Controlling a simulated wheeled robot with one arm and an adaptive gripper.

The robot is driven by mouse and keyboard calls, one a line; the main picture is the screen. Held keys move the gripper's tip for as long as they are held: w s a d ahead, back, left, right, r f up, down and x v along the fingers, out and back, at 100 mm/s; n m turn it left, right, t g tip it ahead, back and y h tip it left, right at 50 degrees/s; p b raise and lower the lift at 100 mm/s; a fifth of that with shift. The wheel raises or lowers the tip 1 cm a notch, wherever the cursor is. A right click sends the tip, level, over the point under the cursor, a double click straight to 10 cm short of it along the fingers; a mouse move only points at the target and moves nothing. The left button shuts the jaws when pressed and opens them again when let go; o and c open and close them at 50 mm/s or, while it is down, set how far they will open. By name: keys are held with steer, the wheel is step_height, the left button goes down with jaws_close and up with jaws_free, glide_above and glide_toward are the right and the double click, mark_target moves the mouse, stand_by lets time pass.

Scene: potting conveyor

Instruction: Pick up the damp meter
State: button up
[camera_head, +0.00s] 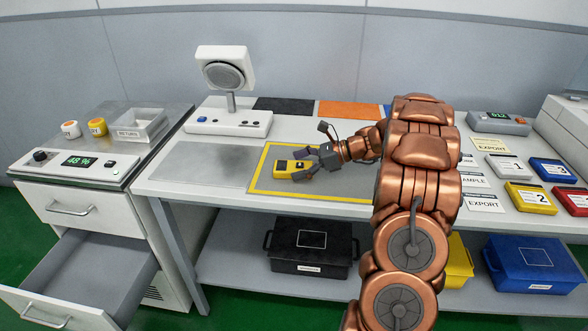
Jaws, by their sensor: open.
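A small yellow device with a dark face, which looks like the damp meter (284,168), lies on the grey mat with a yellow border (262,184) on the table. My gripper (303,165) is open, low over the mat at the device's right end. Its dark fingers reach toward the device and overlap its right part in this view. I cannot tell whether they touch it. My copper arm comes in from the lower right and hides the mat's right part.
A white intercom-like unit (228,122) stands behind left. The left cabinet has an open drawer (80,275), a return tray (138,126) and a green display reading 48 %. Coloured cases, including a yellow one (530,198), and labels lie right. Lidded bins, including a black one (310,245), sit below.

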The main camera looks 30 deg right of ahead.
steer(key=shift+w+a+f, duration=0.25)
steer(key=shift+w+a, duration=0.05)
steer(key=shift+a, duration=0.2)
steer(key=shift+c, duration=0.3)
steer(key=c, duration=1.2)
steer(key=shift+r, duration=0.1)
steer(key=shift+c, duration=0.2)
